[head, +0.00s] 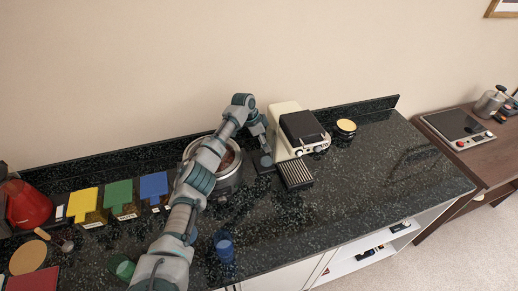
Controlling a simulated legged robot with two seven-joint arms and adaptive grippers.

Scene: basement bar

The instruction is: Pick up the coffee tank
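A cream and black coffee machine (287,116) stands upright on the dark speckled counter, near the back edge. A dark ribbed drip tray (295,174) lies in front of it. I cannot make out a coffee tank as a separate part. My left arm reaches over the counter from the lower left and bends down at its far end. My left gripper (264,155) is low at the left side of the machine, very close to it. Its fingers are too small and dark to tell whether they are open or hold anything. My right gripper is out of view.
A round metal pot (231,176) is partly behind my arm. Yellow (83,202), green (118,194) and blue (153,186) items stand left. A blue cup (224,247) is near the front edge. A yellow-topped tin (346,127) is right of the machine. The counter's right end is clear.

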